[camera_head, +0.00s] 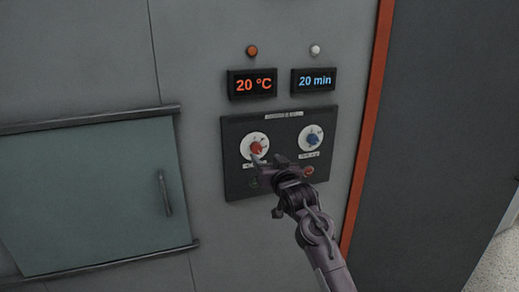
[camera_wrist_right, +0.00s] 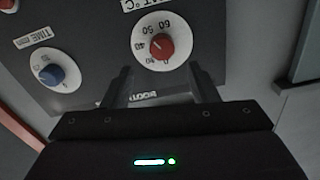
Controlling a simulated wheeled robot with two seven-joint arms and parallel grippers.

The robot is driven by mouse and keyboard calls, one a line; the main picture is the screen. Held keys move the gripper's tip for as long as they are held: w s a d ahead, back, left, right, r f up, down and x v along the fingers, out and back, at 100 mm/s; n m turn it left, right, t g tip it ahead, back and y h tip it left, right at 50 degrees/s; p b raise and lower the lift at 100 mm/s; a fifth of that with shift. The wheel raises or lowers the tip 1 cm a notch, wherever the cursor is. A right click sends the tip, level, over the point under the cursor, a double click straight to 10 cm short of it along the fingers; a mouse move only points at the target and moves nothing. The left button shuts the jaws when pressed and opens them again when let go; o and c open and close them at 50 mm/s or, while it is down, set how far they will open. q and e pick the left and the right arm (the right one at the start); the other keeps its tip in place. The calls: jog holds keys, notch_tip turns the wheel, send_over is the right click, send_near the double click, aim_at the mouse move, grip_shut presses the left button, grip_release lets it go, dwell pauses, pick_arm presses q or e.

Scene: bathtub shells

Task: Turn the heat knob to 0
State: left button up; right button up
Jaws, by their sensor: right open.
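The heat knob (camera_head: 256,148) is red on a white dial, at the left of the black control panel (camera_head: 236,187). The display (camera_head: 252,84) above it reads 20 °C. In the right wrist view the red knob (camera_wrist_right: 162,46) sits on its numbered dial, which appears upside down, beyond the fingertips. My left gripper is not in view.
A blue time knob (camera_head: 312,140) is right of the heat knob, under a display (camera_head: 314,80) reading 20 min. A red button (camera_head: 308,171) is at the panel's lower right. A closed grey door (camera_head: 95,195) with a handle is at left.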

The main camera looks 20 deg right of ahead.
aim_at(257, 150)
jog(key=w, duration=0.2)
jog(key=w+p, duration=0.1)
jog(key=w, duration=0.1)
jog(key=w+p, duration=0.1)
jog(key=w, duration=0.1)
jog(key=shift+a, duration=0.25)
jog(key=shift+w+f, duration=0.1)
jog(key=shift+w, duration=0.45)
jog(key=c, duration=1)
